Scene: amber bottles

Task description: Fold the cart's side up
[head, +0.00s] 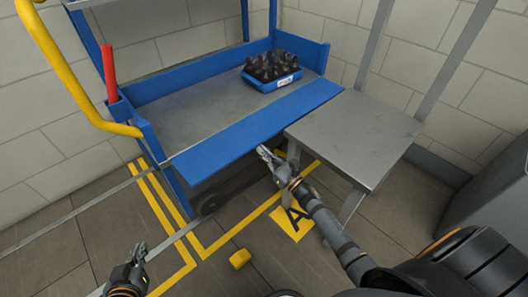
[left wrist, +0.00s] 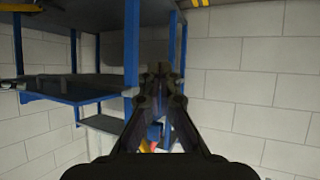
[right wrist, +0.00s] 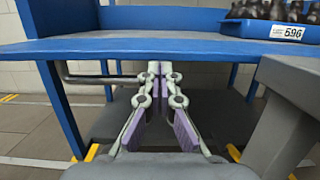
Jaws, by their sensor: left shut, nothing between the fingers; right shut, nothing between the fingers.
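The cart (head: 190,117) is blue with a grey deck. Its front side (head: 255,125) is a long blue panel that hangs folded outward, roughly level with the deck. In the right wrist view the side (right wrist: 130,47) crosses above my gripper. My right gripper (head: 265,153) is shut and empty, just below the side's outer edge near its middle; I cannot tell if it touches. Its closed fingers also show in the right wrist view (right wrist: 154,72). My left gripper (head: 139,248) is shut and empty, low over the floor in front of the cart's left end.
A blue crate (head: 272,84) of dark amber bottles stands at the deck's back right. A grey table (head: 355,130) stands close to the side's right end. A yellow handle (head: 65,75) and red grip (head: 109,72) are at the left. A yellow object (head: 240,259) lies on the floor.

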